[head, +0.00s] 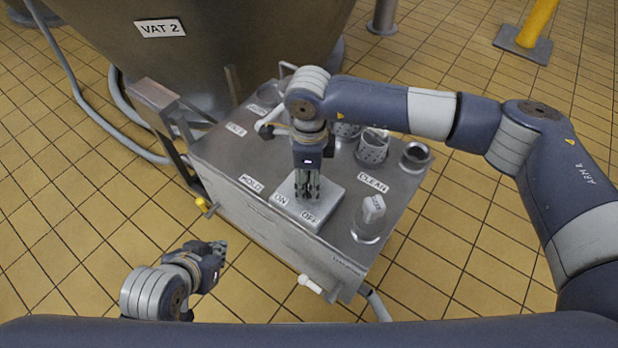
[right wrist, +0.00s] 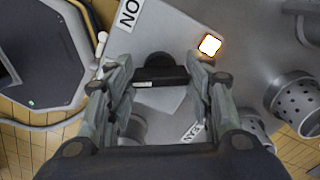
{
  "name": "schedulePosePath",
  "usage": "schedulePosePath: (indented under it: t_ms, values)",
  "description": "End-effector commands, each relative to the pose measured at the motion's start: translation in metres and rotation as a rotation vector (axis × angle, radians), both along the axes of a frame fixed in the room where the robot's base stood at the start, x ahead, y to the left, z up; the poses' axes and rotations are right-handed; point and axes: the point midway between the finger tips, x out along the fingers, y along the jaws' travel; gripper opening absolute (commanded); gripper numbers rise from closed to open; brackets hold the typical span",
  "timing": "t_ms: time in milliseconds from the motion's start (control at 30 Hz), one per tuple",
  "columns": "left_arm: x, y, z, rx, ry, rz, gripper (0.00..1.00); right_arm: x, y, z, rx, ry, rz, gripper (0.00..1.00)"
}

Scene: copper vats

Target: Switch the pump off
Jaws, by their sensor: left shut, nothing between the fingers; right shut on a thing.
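The pump switch box (head: 330,197) is a pale grey block on the steel cart top, lettered ON on its left and OFF on its right. My right gripper (head: 307,194) points down over it and is shut on the switch's black handle (right wrist: 155,72), seen between the fingers in the right wrist view. The fingers hide the handle in the head view, so its exact setting is hard to tell. A small lamp (right wrist: 210,45) glows bright orange-white beside the fingers. My left gripper (head: 217,250) is shut and empty, in front of the cart's left side, apart from it.
VAT 2 (head: 215,50) stands behind, with hoses at left.

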Motion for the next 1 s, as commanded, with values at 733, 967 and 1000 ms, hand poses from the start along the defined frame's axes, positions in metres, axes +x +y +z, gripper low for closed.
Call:
schedulePosePath:
  t_ms: [733,967,1000]
  values:
    - [0.002,-0.001,0.001,-0.002,-0.007,-0.001,0.0,0.0,0.0,0.0,-0.002,0.0,0.005,0.68]
    - [0.001,0.0,0.0,-0.001,-0.005,0.0,0.0,0.001,0.0,0.014,0.0,-0.003,0.005,0.68]
    - [0.001,0.0,0.0,-0.001,-0.005,0.0,0.0,0.001,0.0,0.021,0.001,-0.004,0.005,0.68]
